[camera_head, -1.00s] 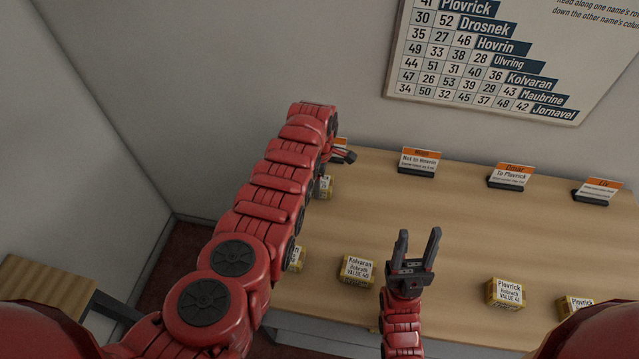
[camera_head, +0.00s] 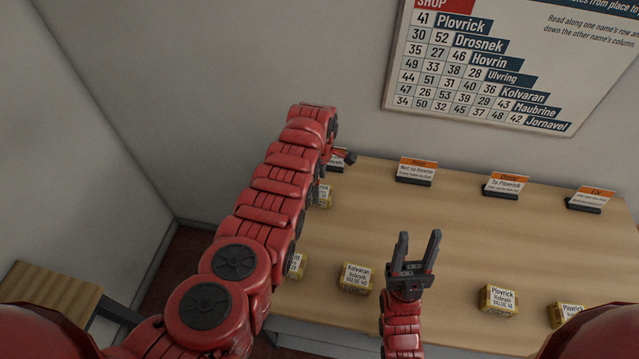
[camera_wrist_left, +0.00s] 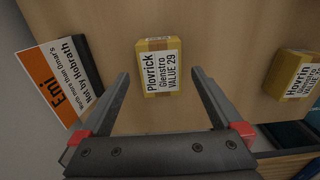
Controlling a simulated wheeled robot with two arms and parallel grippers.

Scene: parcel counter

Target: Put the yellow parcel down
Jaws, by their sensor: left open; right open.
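A yellow parcel labelled Plovrick, Glenstro, VALUE 29 lies on the counter; in the left wrist view the parcel (camera_wrist_left: 159,66) is ahead of and between my open left fingers, with clear gaps either side. My left gripper (camera_wrist_left: 160,84) is open and empty. In the head view, the left gripper (camera_head: 344,157) is partly hidden by its own arm, near a partly hidden yellow parcel (camera_head: 325,196). My right gripper (camera_head: 419,245) is open and empty, above the counter's front half.
The Emi sign (camera_wrist_left: 62,84) stands beside the parcel. A Hovrin parcel (camera_wrist_left: 293,75) lies to the right. Along the counter (camera_head: 420,210) front are a Kolvaran parcel (camera_head: 355,278) and two Plovrick parcels (camera_head: 498,299) (camera_head: 567,315). Three signs (camera_head: 416,171) (camera_head: 506,185) (camera_head: 590,199) stand at the back. The counter's middle is clear.

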